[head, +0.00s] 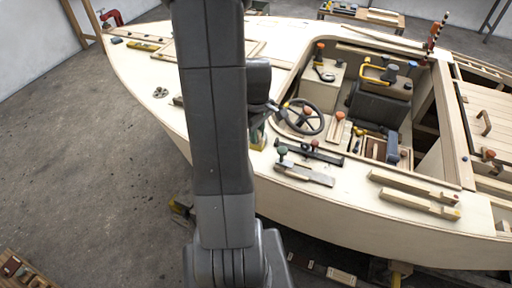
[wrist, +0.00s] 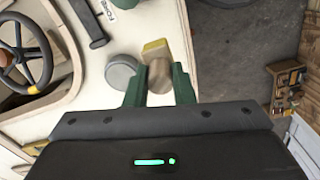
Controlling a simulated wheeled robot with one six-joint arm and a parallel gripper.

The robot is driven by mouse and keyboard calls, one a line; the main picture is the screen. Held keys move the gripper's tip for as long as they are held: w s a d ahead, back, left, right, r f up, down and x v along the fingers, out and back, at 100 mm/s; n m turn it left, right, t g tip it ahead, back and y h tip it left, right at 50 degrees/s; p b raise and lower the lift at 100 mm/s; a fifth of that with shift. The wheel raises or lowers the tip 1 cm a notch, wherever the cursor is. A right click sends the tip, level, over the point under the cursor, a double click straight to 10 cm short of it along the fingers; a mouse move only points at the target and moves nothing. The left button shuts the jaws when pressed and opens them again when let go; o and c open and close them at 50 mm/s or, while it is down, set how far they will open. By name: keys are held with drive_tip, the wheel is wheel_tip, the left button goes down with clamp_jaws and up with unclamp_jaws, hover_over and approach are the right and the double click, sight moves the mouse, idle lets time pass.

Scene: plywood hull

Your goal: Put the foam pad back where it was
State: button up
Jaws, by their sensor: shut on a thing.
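In the wrist view my gripper (wrist: 159,74) has its two green fingers closed on a tan block with a yellow end (wrist: 156,52). I cannot tell for sure whether this block is the foam pad. A grey round thing (wrist: 122,71) lies on the pale deck (wrist: 112,42) just left of the fingers. In the head view my gripper (head: 258,132) is mostly hidden behind my arm, at the near edge of the boat's deck, left of the steering wheel (head: 304,117). Whether the block touches the deck is not clear.
The steering wheel also shows in the wrist view (wrist: 25,52). A dark tool (wrist: 88,24) lies on the deck near the grey thing. In the head view, wooden strips (head: 414,196) and a clamp-like tool (head: 304,174) lie along the near deck. Bare floor (head: 90,150) is left of the hull.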

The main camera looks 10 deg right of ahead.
sight(257, 147)
drive_tip(key=shift+f, duration=3.35)
drive_tip(key=shift+f, duration=0.2)
drive_tip(key=o, duration=0.9)
drive_tip(key=shift+r, duration=0.1)
wheel_tip(257, 147, up, 12)
drive_tip(key=shift+r, duration=0.15)
